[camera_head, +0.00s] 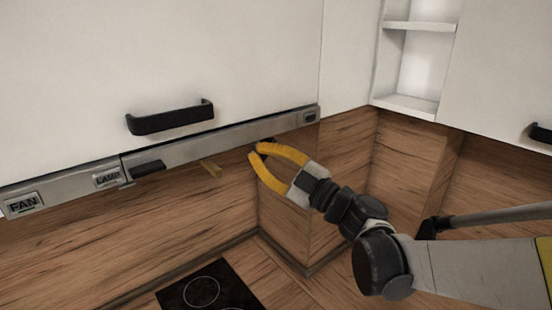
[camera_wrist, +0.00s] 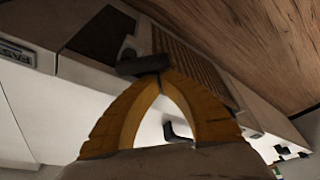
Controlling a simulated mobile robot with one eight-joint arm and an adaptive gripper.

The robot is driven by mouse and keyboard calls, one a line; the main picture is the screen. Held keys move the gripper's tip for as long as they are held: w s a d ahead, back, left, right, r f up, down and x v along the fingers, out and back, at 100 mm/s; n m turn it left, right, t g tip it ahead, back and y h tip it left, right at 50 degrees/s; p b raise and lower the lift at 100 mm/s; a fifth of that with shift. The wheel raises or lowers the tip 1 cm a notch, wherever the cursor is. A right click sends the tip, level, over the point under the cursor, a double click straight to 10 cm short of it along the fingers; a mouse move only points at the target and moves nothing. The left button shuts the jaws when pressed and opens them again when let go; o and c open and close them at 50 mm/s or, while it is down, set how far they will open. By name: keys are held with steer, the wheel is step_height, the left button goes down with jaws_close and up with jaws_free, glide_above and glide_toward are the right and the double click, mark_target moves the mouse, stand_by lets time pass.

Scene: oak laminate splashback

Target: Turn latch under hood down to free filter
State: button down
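The hood's grey metal front strip (camera_head: 215,143) runs under the white upper cabinet. In the wrist view the hood's underside shows a brown slatted filter (camera_wrist: 195,68). A short dark bar, seemingly the latch (camera_wrist: 143,65), lies crosswise at the filter's near end. My gripper (camera_head: 254,152) is under the right part of the hood, its yellow fingers bowed and tips close together. In the wrist view its tips (camera_wrist: 160,74) meet right at the dark bar, seemingly touching it. Nothing clearly sits between them. In the head view the latch cannot be made out clearly.
FAN (camera_head: 23,204) and LAMP (camera_head: 107,180) labels mark the hood's left front, with a black tab (camera_head: 147,168) beside them. A black cabinet handle (camera_head: 171,117) is above. The wooden splashback (camera_head: 205,205) is close behind; a dark cooktop (camera_head: 212,288) lies below.

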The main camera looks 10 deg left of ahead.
steer(key=shift+w+f+n+g+b, duration=0.1)
steer(key=shift+f+n+g+b, duration=0.25)
steer(key=shift+n, duration=0.85)
steer(key=n, duration=0.2)
steer(key=f+n+g+h, duration=0.1)
steer(key=n, duration=0.1)
steer(key=w+d+f+n+g+b, duration=0.1)
steer(key=n, duration=0.1)
steer(key=shift+w+f+n+h, duration=0.1)
steer(key=shift+f+n+h, duration=0.1)
steer(key=shift+n+h, duration=0.15)
steer(key=shift+d, duration=0.15)
stand_by(0.4)
